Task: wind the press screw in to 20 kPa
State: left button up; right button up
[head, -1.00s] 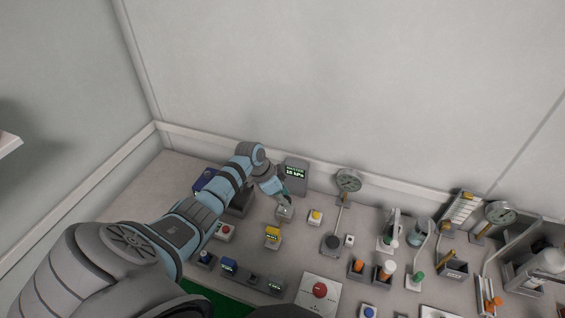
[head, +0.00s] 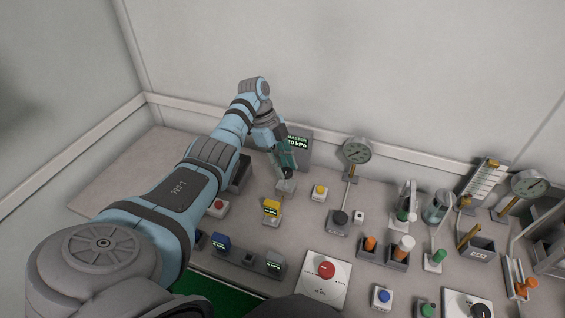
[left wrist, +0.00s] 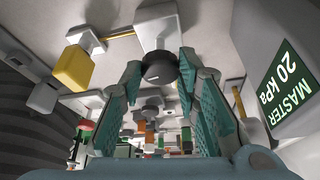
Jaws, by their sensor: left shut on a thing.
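The press screw's dark round knob (left wrist: 160,68) shows between my left gripper's fingertips (left wrist: 160,67) in the left wrist view. My left gripper (head: 287,168) is shut on the knob, above the small grey press block (head: 285,186) in the head view. There the fingers mostly hide the knob. The master display (head: 304,152) stands just behind the gripper, its text partly covered by my arm. In the left wrist view the master display (left wrist: 283,84) reads 20 kPa. My right gripper is not in view.
A dial gauge (head: 357,151) rises further right. Gauges, bins and tools crowd the right side. The bench's far left is clear.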

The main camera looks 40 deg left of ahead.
pick_arm(q)
jog(key=shift+w+m+g+b, duration=0.1)
jog(key=shift+m+g+b, duration=0.2)
jog(key=shift+m+b, duration=0.7)
jog(key=o, duration=1.2)
jog(key=shift+d, duration=0.1)
